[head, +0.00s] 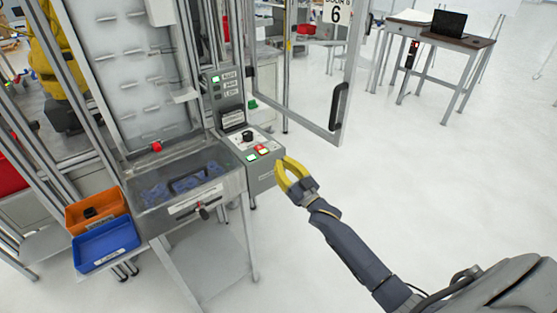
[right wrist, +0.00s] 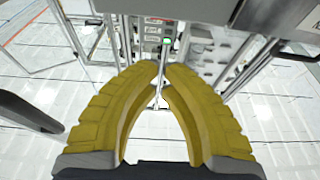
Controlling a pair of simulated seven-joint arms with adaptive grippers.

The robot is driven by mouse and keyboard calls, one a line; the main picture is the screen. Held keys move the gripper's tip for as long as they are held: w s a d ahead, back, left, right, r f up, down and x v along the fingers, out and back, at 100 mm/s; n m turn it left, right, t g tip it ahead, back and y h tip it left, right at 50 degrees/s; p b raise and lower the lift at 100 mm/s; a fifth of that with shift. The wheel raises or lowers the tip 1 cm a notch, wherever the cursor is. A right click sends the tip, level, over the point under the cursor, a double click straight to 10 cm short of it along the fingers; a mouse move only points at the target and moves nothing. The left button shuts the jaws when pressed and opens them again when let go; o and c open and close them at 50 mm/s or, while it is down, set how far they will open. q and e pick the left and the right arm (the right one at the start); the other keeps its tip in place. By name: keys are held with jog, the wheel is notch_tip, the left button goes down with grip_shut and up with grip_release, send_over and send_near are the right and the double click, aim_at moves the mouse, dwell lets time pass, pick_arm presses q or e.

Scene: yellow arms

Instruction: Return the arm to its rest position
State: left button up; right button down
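My right gripper (head: 281,162) has yellow ribbed fingers and is at the end of my dark grey arm, which comes in from the lower right. It is just right of the grey control box (head: 262,178) on the machine's front; I cannot tell whether it touches the box. In the right wrist view the fingers of my right gripper (right wrist: 164,68) lean towards each other, with a narrow gap between the tips and nothing held. My left gripper is not in view.
The machine's tray (head: 147,207) holds blue parts. An orange bin (head: 112,207) and a blue bin (head: 106,246) stand left of it. A door frame with a black handle (head: 339,106) stands open behind my gripper. A desk with a laptop (head: 447,24) is far back. The floor at right is clear.

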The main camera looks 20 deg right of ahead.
dwell(0.5)
jog(key=d+f+g+h, duration=0.3)
jog(key=f, duration=1)
jog(key=s+d+f+g+h, duration=0.15)
jog(key=s+f, duration=0.35)
jog(key=f, duration=0.6)
jog(key=s+f+g, duration=0.3)
jog(key=s+f, duration=0.3)
jog(key=f, duration=0.5)
jog(key=s+f+g+h, duration=0.1)
jog(key=s+f+g, duration=0.3)
jog(key=f, duration=0.7)
jog(key=s+a+f+n+g, duration=0.1)
jog(key=s+f+g, duration=0.1)
jog(key=s+f, duration=0.95)
jog(key=s+a+f+g, duration=0.2)
jog(key=s+f, duration=0.1)
jog(key=s, duration=0.9)
jog(key=s+a+f+g, duration=0.2)
jog(key=s+a+f, duration=0.1)
jog(key=s, duration=0.8)
jog(key=s+a+f+g, duration=0.2)
jog(key=s+a+f, duration=0.1)
jog(key=s, duration=0.9)
jog(key=shift+s+a+f+y, duration=0.15)
jog(key=shift+s+a+y, duration=0.1)
jog(key=shift+s+y, duration=0.1)
